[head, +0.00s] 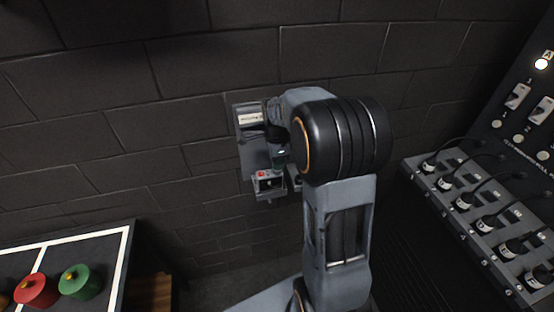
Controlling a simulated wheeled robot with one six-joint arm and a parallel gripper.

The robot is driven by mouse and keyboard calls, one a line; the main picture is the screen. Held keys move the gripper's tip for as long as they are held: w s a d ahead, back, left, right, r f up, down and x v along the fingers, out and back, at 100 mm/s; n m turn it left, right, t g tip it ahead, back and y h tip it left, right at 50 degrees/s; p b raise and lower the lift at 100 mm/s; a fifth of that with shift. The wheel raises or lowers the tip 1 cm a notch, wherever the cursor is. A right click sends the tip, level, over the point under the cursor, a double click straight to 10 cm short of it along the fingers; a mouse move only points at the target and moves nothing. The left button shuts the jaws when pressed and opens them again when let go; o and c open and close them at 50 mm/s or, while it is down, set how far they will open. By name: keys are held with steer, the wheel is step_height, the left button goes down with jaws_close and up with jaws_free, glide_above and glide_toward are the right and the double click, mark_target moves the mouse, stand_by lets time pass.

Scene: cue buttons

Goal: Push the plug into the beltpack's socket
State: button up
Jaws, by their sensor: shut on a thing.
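The beltpack (269,182) is a small dark box with a red spot on top, low on a grey bracket (245,140) on the brick wall. My gripper (279,148) is in front of the bracket, just above the beltpack, and mostly hidden behind my own wrist. It is shut on a small dark piece with a greenish tint, which I take for the plug (281,158). The plug is close above the beltpack; I cannot tell whether they touch. The socket is not clearly visible.
A silver cylinder-like part (250,117) sits at the bracket's top. A sloped panel (490,225) with several cabled connectors is at the right. A black table (60,255) with red and green knobs (80,281) is at the lower left. The wall left of the bracket is bare.

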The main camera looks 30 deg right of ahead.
steer(key=shift+f+b, duration=0.3)
steer(key=shift+f, duration=0.1)
steer(key=shift+r, duration=0.1)
steer(key=o, duration=1)
steer(key=shift+r, duration=0.15)
step_height(320, 180, up, 14)
steer(key=shift+f+b, duration=0.25)
steer(key=shift+b, duration=0.2)
